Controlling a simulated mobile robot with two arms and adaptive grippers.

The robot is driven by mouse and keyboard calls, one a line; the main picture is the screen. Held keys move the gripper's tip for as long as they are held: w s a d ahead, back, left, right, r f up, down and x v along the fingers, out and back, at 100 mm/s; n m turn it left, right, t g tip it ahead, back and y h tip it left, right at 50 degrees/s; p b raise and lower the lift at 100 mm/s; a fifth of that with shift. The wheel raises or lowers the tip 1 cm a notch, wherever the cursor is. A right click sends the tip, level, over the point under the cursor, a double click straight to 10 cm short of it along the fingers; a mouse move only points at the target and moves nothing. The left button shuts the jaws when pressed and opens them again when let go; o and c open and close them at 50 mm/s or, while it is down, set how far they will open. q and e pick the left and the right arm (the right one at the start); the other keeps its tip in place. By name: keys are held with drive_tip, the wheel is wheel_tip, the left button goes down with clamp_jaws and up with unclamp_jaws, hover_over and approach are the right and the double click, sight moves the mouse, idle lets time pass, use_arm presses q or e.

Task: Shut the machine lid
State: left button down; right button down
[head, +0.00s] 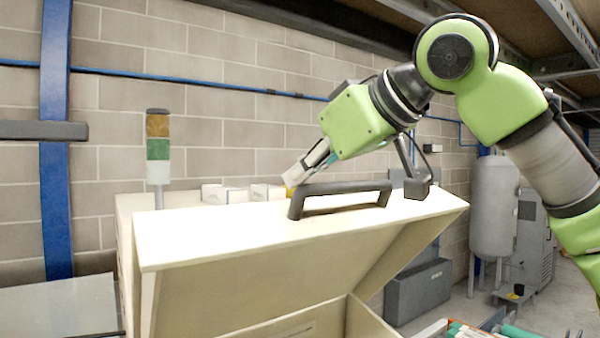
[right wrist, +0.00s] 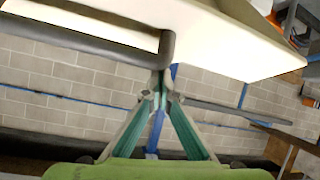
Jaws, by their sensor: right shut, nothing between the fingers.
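The machine lid (head: 230,226) is a cream panel with a dark bar handle (head: 335,188) near its front edge. The lid stands partly open, tilted above the cream machine body (head: 372,320), with a wide gap under its front edge. My right gripper (head: 290,184) is shut and empty, its tips at the left end of the handle, just behind it in the head view. In the right wrist view, the closed fingertips (right wrist: 165,88) are close to one end of the handle (right wrist: 167,48); I cannot tell whether they touch. My left gripper is not in view.
A signal light post (head: 158,145) stands behind the lid at the left. Small white boxes (head: 225,194) sit behind the lid. A blue upright (head: 55,150) is at the far left. A grey tank (head: 493,190) and a grey bin (head: 418,290) stand at the right.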

drive_tip(key=s+d+f+t+y+b, duration=0.1)
drive_tip(key=s+d+f+b, duration=0.3)
drive_tip(key=f+b, duration=0.5)
drive_tip(key=s+d+f+t+y+b, duration=0.2)
drive_tip(key=s+d+f+b, duration=0.2)
drive_tip(key=b, duration=1.4)
drive_tip(key=s+f, duration=0.3)
drive_tip(key=f, duration=0.2)
drive_tip(key=shift+s+d+t, duration=0.3)
drive_tip(key=shift+d, duration=0.05)
